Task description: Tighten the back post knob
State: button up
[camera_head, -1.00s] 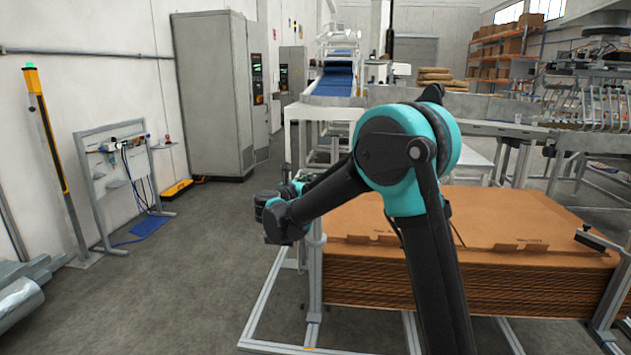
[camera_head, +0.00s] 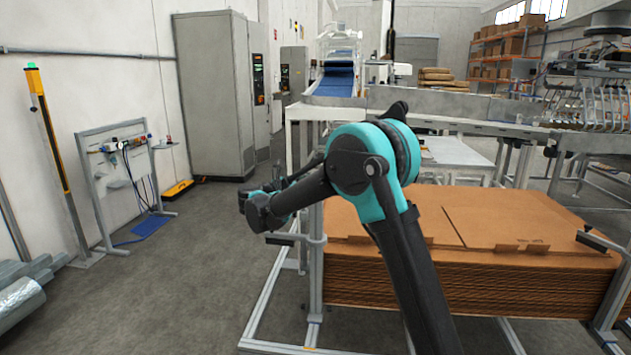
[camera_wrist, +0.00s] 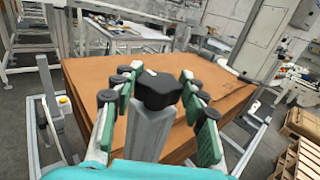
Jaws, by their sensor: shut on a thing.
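In the wrist view, my gripper (camera_wrist: 157,76) has its green-padded fingers on both sides of a black knob (camera_wrist: 158,90). The knob sits on top of a grey square post (camera_wrist: 150,135), and the gripper is shut on it. The post stands by the edge of the brown cardboard stack (camera_wrist: 225,92). In the head view the stack (camera_head: 480,215) is right of my arm. My wrist is at the stack's left side, and the arm hides the fingers and the held knob.
A front-left post (camera_head: 316,265) carries a dark handle (camera_head: 278,239). Another dark handle (camera_head: 590,239) is at the front right. A white table (camera_head: 455,152) and a conveyor (camera_head: 490,128) stand behind the stack.

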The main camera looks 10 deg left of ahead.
jog(key=shift+a, duration=0.1)
jog(key=o, duration=1.2)
jog(key=v, duration=1.2)
